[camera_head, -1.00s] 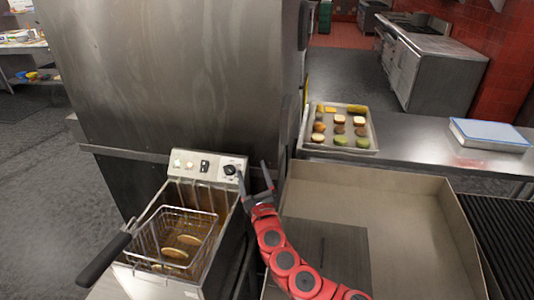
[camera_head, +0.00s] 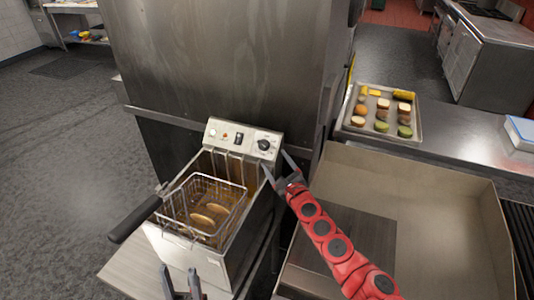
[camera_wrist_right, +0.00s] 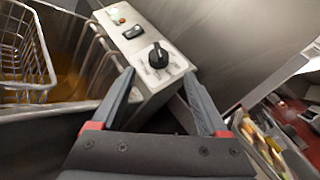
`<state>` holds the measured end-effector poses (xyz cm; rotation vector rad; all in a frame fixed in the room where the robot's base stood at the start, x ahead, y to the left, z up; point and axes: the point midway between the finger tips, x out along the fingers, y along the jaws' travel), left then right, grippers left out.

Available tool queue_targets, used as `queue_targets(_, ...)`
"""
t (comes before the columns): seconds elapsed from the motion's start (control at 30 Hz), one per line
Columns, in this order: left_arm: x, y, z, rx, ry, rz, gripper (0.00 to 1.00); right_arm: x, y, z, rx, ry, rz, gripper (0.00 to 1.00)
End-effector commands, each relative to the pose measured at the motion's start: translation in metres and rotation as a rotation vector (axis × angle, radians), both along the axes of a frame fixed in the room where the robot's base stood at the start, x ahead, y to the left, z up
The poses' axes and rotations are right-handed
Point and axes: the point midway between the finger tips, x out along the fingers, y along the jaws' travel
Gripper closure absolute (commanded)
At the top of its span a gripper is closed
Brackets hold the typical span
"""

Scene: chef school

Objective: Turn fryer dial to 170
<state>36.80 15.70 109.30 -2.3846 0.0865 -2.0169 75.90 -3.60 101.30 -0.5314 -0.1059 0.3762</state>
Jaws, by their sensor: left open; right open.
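The fryer (camera_head: 215,265) stands left of centre in the head view, with a light control panel along its back. Its black dial (camera_head: 264,145) sits at the panel's right end. In the right wrist view the dial (camera_wrist_right: 158,56) lies just beyond the fingers, its knob pointing roughly up; the number it points at is too small to read. My right gripper (camera_head: 278,164) is open and empty, close in front of the dial and apart from it. My left gripper (camera_head: 180,284) is at the bottom of the head view, open and empty, in front of the fryer.
A wire basket (camera_head: 205,203) with fried pieces hangs in the fryer, its black handle (camera_head: 135,219) sticking out left. A large open box-like bin (camera_head: 440,200) is at the right. A food tray (camera_head: 418,130) lies on the counter. A tall metal cabinet (camera_head: 220,65) stands behind.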

Motion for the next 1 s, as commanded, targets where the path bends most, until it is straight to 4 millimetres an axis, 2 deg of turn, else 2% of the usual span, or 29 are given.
queue_targets(0.1,0.0,0.0,-0.013,0.0,0.0,0.0,0.5,0.016,0.008,-0.004,0.004,0.001,0.001,0.23)
queue_targets(0.17,0.0,0.0,-0.012,0.0,0.0,0.0,0.5,0.023,0.008,0.001,0.006,-0.002,-0.005,0.23)
queue_targets(0.5,0.0,0.0,-0.018,0.0,0.0,0.0,0.5,0.054,0.019,0.0,0.007,0.001,-0.007,0.23)
queue_targets(0.7,0.0,0.0,-0.019,0.0,0.0,0.0,0.5,0.065,0.025,-0.001,0.005,0.002,-0.004,0.23)
queue_targets(1.0,0.0,0.0,-0.02,0.0,0.0,0.0,0.5,0.069,0.029,-0.001,-0.001,0.001,0.003,0.23)
